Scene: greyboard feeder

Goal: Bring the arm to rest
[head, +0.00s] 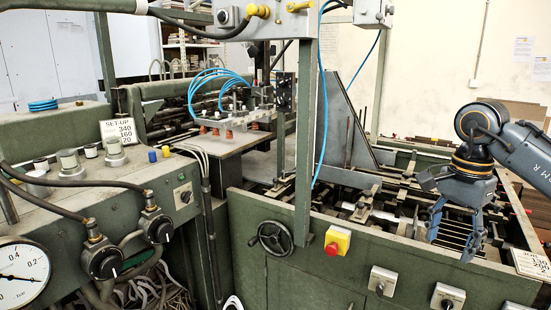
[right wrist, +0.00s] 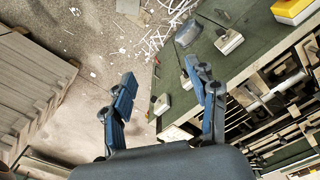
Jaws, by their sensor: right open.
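My right arm (head: 522,148) comes in from the right edge in the head view. My right gripper (head: 455,232) hangs pointing down over the right part of the green feeder machine (head: 330,268). In the right wrist view the right gripper (right wrist: 163,95) has its two blue-tipped fingers spread apart, with nothing between them. Behind the fingers show the floor and the machine's green front panel. The gripper looks clear of the machine, though the exact gap is hard to judge. My left gripper is not in either view.
A red and yellow stop button (head: 337,241), a handwheel (head: 275,237) and knobs line the machine's front. A pressure gauge (head: 22,275) is at lower left. Stacked boards (right wrist: 32,90) stand left in the wrist view. The floor (right wrist: 90,35) between has scattered scraps.

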